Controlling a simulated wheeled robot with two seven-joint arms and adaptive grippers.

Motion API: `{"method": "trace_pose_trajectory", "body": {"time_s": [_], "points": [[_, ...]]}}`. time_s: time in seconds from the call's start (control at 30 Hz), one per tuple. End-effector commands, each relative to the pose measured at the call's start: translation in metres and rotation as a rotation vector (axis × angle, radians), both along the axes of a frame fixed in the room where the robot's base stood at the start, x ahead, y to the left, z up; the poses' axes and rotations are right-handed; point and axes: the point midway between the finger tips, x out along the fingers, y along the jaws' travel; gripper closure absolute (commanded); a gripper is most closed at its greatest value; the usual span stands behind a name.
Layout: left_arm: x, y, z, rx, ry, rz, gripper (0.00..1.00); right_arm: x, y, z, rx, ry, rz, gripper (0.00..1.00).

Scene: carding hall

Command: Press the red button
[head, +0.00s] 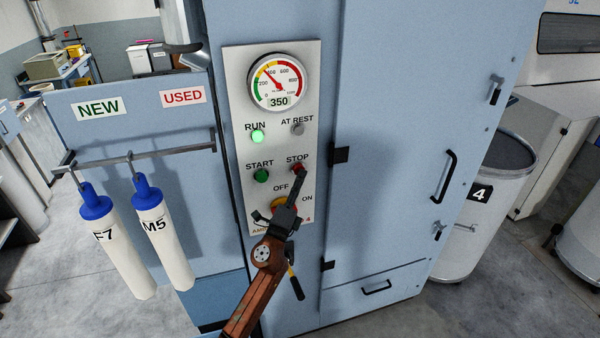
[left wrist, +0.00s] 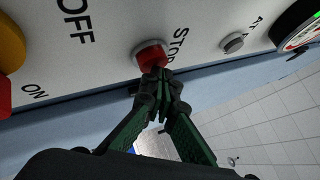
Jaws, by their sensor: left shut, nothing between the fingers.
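The red button (head: 297,168), labelled STOP, sits on the light grey control panel (head: 233,80) of a blue machine. In the left wrist view the red button (left wrist: 151,55) is at the top centre, just beyond my fingertips. My left gripper (head: 301,174) is shut and empty, its fingertips right at the button's lower edge in the head view. In the left wrist view the shut fingertips (left wrist: 158,76) overlap the button's near edge; I cannot tell whether they touch it. My right gripper is not in view.
A green START button (head: 261,176) is left of the red one. The RUN lamp (head: 257,136) is lit green and the AT REST lamp (head: 298,129) is grey. A gauge (head: 278,82) reads 350. A red and yellow switch (head: 279,204) lies below, partly behind my gripper.

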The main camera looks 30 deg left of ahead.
Motion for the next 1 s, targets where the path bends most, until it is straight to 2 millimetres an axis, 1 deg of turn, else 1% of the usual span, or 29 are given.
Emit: {"method": "trace_pose_trajectory", "body": {"time_s": [0.67,1.0], "points": [[0.003,0.004,0.000,-0.001,0.001,0.001,1.00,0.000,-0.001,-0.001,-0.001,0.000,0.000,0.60],[-0.007,-0.008,0.000,-0.001,0.001,0.001,1.00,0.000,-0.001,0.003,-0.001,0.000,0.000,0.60]]}}
